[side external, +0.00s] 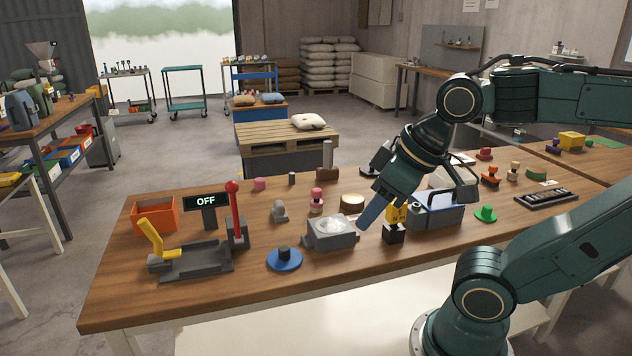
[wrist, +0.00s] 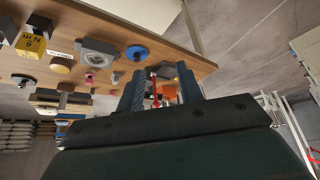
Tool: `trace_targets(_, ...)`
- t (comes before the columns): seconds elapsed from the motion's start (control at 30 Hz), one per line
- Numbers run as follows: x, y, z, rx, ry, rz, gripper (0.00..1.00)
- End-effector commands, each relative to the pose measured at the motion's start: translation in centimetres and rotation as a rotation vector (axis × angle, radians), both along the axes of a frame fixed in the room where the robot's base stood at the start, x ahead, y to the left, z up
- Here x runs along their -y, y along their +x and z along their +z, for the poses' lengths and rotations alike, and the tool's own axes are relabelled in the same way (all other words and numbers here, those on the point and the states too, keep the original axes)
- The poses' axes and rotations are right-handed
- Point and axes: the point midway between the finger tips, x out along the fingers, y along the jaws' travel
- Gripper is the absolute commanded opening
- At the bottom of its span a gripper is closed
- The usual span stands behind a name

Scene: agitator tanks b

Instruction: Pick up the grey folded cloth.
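I cannot pick out a grey folded cloth for certain in either view. A pale shape (side external: 438,177) behind my wrist in the side view is partly hidden, and I cannot tell what it is. My gripper (side external: 368,218) hangs tilted above the middle of the wooden table, its fingers pointing down and left. In the wrist view my gripper's two fingers (wrist: 160,77) stand well apart. Nothing shows held between them; the red lever (wrist: 155,91) and orange bin (wrist: 168,90) appear beyond the gap.
A grey box with a pale round top (side external: 331,232) stands just left of my fingers. A yellow-and-black block (side external: 394,234) and a blue-topped case (side external: 436,213) are to the right. A blue disc (side external: 284,259) lies near the front edge. Several small knobbed pieces stand behind.

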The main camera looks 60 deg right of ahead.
Motion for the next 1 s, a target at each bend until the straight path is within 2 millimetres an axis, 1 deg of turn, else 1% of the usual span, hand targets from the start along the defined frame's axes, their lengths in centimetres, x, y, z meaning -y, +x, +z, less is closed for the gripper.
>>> trace_targets(0.23, 0.0, 0.0, 0.0, 0.0, 0.0, 0.0, 0.36)
trace_targets(0.27, 0.0, 0.0, 0.0, 0.0, 0.0, 0.0, 0.38)
trace_targets(0.3, 0.0, 0.0, 0.0, 0.0, 0.0, 0.0, 0.46)
trace_targets(0.43, 0.0, 0.0, 0.0, 0.0, 0.0, 0.0, 0.72)
trace_targets(0.77, 0.0, 0.1, 0.1, 0.0, 0.0, 0.001, 0.73)
trace_targets(0.87, 0.0, 0.5, 0.4, -0.002, -0.001, 0.005, 0.73)
trace_targets(1.0, -0.2, 1.8, 1.3, -0.01, -0.001, 0.025, 0.73)
